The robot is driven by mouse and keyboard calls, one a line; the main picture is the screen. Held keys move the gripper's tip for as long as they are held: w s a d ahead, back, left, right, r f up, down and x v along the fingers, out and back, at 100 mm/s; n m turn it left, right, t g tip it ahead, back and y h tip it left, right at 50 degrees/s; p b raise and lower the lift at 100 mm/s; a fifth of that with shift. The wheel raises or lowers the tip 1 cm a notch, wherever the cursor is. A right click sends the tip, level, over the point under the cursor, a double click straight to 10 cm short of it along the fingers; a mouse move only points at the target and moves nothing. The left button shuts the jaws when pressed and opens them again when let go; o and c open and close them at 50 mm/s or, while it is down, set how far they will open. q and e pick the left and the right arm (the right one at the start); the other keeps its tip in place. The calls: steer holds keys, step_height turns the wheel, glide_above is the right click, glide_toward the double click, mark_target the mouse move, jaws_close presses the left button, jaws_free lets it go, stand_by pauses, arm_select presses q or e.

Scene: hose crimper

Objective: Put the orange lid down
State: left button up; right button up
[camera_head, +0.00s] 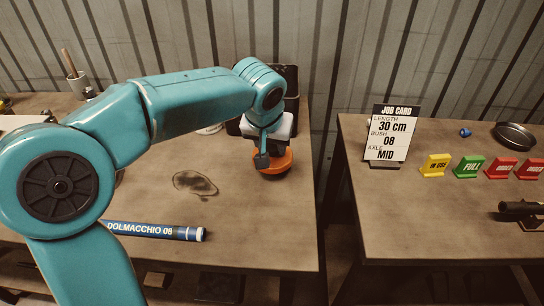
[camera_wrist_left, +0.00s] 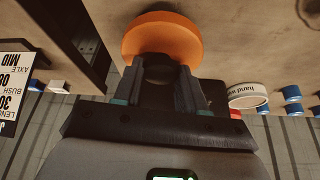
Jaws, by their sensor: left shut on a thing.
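The orange lid (camera_head: 274,163) is a round disc at the right end of the left table, low over its top. In the left wrist view the lid (camera_wrist_left: 162,36) sits at the fingertips, with a dark round part between the fingers. My left gripper (camera_head: 264,158) is shut on the lid from above; its fingers also show in the left wrist view (camera_wrist_left: 160,78). I cannot tell whether the lid touches the table. My right gripper is not in view.
A blue DOLMACCHIO 08 tube (camera_head: 155,230) lies at the front of the left table (camera_head: 250,230). A dark stain (camera_head: 195,183) marks its middle. A gap separates the right table (camera_head: 400,220), which bears a job card (camera_head: 388,140) and coloured signs (camera_head: 468,166).

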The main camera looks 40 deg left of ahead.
mark_target(271, 151)
arm_select(q)
steer(key=shift+f, duration=1.6)
steer(key=shift+f+b, duration=0.2)
steer(key=shift+b, duration=0.2)
steer(key=o, duration=1)
steer(key=shift+o, duration=0.2)
steer(key=shift+r, duration=0.1)
steer(key=shift+r, duration=0.1)
